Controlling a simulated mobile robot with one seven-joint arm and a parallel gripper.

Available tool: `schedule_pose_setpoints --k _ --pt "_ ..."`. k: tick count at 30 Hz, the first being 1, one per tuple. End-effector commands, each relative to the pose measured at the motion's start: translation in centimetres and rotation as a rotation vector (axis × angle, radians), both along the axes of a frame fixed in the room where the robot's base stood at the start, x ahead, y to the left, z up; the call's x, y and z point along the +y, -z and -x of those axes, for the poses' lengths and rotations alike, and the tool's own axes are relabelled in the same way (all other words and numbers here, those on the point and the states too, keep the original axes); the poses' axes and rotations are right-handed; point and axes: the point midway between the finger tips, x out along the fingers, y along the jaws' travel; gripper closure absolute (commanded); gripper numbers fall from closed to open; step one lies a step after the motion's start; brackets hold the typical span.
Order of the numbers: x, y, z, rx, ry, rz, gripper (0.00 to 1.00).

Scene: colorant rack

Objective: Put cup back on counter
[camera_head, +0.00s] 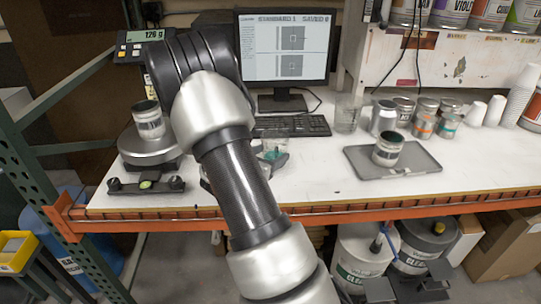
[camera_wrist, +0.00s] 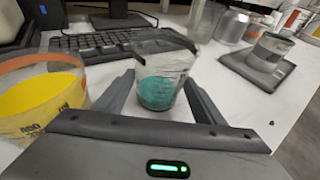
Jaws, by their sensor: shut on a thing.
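A clear cup with teal contents (camera_wrist: 163,80) is between the two fingers of my gripper (camera_wrist: 160,90) in the wrist view. My gripper is shut on this cup, which looks upright. In the head view the cup (camera_head: 272,147) shows just right of my arm, over the white counter (camera_head: 318,170) and in front of the keyboard. My arm hides most of the gripper there. I cannot tell whether the cup's base touches the counter.
A container with yellow contents and an orange band (camera_wrist: 40,90) stands close on the left in the wrist view. A labelled jar (camera_head: 148,120) sits on the scale (camera_head: 150,147). A grey tray (camera_head: 425,165) holds another jar (camera_head: 388,148). The counter's front right is clear.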

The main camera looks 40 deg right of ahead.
Motion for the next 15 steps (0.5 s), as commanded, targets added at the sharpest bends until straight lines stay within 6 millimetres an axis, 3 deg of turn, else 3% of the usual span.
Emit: schedule_pose_setpoints --k 11,12,15 --pt "-0.04 0.47 -0.02 -0.003 0.001 0.001 0.65" --pt "-0.04 0.28 -0.01 -0.002 0.001 0.0 0.3" --pt "-0.04 0.27 -0.01 -0.002 0.001 0.0 0.18"
